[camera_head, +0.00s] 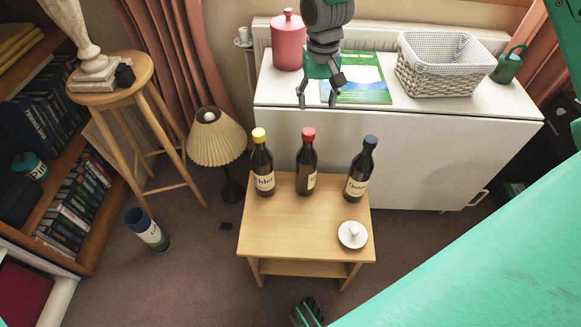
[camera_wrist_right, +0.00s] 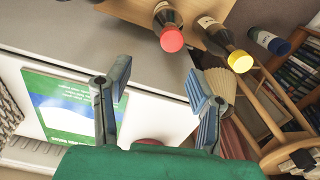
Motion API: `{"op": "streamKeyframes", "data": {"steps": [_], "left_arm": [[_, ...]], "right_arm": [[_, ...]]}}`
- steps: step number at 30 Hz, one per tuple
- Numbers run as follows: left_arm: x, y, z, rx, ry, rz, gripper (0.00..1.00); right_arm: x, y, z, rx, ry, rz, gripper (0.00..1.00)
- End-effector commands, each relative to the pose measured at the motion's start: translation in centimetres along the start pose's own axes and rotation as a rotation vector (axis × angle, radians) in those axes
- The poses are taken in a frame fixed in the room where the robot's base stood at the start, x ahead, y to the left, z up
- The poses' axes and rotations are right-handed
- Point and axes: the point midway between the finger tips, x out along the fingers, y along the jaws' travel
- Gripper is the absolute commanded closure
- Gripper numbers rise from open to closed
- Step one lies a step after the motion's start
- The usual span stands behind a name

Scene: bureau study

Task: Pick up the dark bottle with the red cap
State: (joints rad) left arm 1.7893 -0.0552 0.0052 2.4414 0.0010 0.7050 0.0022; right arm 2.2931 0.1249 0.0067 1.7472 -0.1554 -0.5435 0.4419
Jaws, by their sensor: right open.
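The dark bottle with the red cap (camera_head: 306,165) stands upright on the small wooden table, between two similar bottles. In the right wrist view its red cap and neck (camera_wrist_right: 170,36) show at the top, beyond the fingers. My right gripper (camera_head: 318,101) is open and empty above the white cabinet, behind and above the bottle and apart from it. Its two spread fingers also show in the wrist view (camera_wrist_right: 158,80).
A yellow-capped bottle (camera_head: 262,165) and a blue-capped bottle (camera_head: 360,170) flank it on the wooden table (camera_head: 290,235). A small white lidded dish (camera_head: 352,236) sits at the front right. The white cabinet (camera_head: 400,125) holds a pink canister (camera_head: 288,42), green booklet (camera_head: 365,82) and basket (camera_head: 437,80). A lamp (camera_head: 215,138) stands left.

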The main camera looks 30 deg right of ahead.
Motion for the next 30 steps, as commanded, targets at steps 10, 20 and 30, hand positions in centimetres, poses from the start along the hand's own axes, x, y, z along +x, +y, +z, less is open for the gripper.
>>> {"op": "streamKeyframes", "data": {"steps": [10,20,30], "left_arm": [[1.3,0.0,0.0,-0.001,0.001,0.0,0.55],[1.7,0.0,0.1,-0.001,0.001,0.0,0.55],[2.9,0.0,0.1,0.0,0.001,0.0,0.55]], "right_arm": [[6.0,-0.8,0.4,-0.002,-0.001,0.012,0.51],[8.7,-0.3,0.2,-0.001,0.0,0.004,0.51],[13.1,-1.0,0.7,-0.001,0.001,0.009,0.51]]}}
